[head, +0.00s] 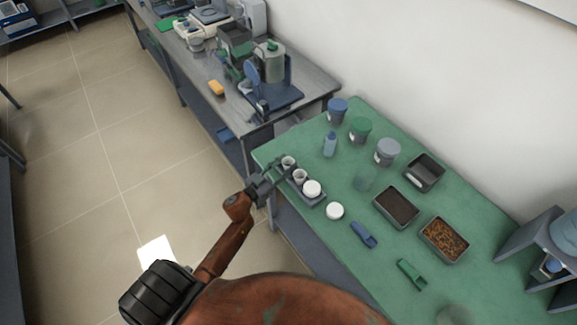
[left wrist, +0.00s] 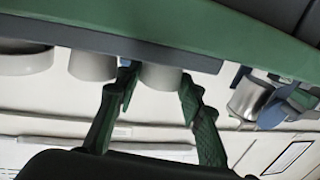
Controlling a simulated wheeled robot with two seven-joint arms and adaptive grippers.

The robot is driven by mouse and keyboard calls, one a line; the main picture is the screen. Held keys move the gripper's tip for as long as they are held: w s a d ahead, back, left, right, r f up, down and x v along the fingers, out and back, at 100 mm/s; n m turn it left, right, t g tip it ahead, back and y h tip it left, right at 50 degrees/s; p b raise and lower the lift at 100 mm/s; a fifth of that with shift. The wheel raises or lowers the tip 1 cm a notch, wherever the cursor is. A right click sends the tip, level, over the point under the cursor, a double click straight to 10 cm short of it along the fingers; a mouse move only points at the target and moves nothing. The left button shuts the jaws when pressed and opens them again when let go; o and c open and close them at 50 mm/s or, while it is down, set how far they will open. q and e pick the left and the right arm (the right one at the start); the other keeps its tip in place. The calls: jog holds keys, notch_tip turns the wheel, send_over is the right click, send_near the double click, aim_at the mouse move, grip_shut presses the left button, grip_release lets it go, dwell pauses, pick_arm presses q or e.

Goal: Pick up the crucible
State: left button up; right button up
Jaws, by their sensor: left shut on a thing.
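A grey tray (head: 318,199) on the green bench top holds a row of small white crucibles. The crucible (head: 288,161) at the far end is between the fingers of my left gripper (head: 284,170). The left wrist view, which is upside down, shows the same crucible (left wrist: 161,77) with the green fingers of my left gripper (left wrist: 157,88) shut on its sides. It is upright, and I cannot tell whether it is clear of the tray. A second crucible (head: 299,176) stands beside it, also seen in the left wrist view (left wrist: 92,67). My right gripper is not in view.
A white-topped piece (head: 312,188) sits at the tray's near end, and a white round piece (head: 335,211) lies beside the tray. Jars (head: 387,152), a bottle (head: 330,144) and dark trays (head: 396,207) stand further right. A grey table (head: 300,80) with equipment adjoins the bench.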

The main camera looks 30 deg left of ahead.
aim_at(285, 159)
pick_arm(q)
jog(key=shift+c, duration=0.2)
jog(key=shift+r, duration=0.5)
notch_tip(285, 159, up, 2)
jog(key=shift+r+p, duration=0.25)
jog(key=shift+p, duration=0.3)
jog(key=s+r+p, duration=0.2)
jog(key=s+r, duration=0.7)
jog(key=s, duration=0.5)
jog(key=shift+d+r+p, duration=0.3)
jog(key=shift+d+p, duration=0.05)
jog(key=shift+d, duration=0.05)
